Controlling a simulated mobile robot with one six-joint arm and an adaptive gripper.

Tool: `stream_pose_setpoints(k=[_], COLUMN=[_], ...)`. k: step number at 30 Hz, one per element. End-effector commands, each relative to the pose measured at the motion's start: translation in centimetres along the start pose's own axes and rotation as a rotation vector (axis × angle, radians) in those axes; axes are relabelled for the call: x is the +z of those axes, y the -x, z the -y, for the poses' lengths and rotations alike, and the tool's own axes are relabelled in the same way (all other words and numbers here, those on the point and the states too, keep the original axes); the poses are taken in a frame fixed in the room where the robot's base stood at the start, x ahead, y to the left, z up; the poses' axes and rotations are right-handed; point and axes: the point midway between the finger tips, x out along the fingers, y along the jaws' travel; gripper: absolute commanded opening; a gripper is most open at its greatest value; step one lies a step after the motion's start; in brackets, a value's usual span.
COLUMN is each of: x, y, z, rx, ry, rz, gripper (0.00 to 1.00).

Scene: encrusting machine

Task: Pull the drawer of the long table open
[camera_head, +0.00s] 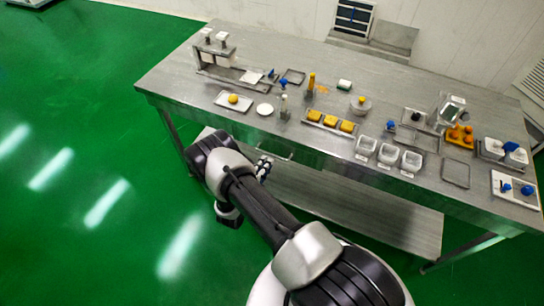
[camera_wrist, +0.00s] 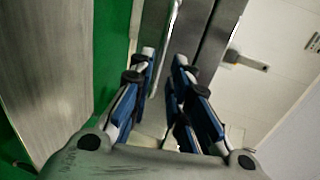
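The long steel table (camera_head: 300,85) runs across the head view. Its drawer front (camera_head: 285,143) is in the front edge, left of the middle, with a thin handle (camera_head: 276,154) below. It looks flush with the edge, though my arm hides part of this area. My gripper (camera_head: 264,168) is just below and left of the handle. In the wrist view my gripper (camera_wrist: 165,58) has its two fingers apart. A thin light bar, which looks like the handle (camera_wrist: 173,25), runs toward the gap between the fingertips. I cannot tell whether the fingers touch it.
The tabletop holds small trays, yellow pieces (camera_head: 330,120), white tubs (camera_head: 388,154) and a small stand (camera_head: 215,45). A lower shelf (camera_head: 345,200) lies under the table, near my arm. The green floor (camera_head: 90,120) at the left is clear.

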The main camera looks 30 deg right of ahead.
Motion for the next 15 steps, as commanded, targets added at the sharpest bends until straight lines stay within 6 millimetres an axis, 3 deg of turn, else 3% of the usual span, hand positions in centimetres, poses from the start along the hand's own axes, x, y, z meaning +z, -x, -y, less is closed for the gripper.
stream_pose_setpoints(k=[6, 15], x=[-0.2, -0.1], y=[-4.4, -6.8], z=[-0.1, 0.0], rx=[-0.001, 0.000], ry=[-0.002, 0.000], rz=[-0.004, 0.000], gripper=[0.17, 0.17])
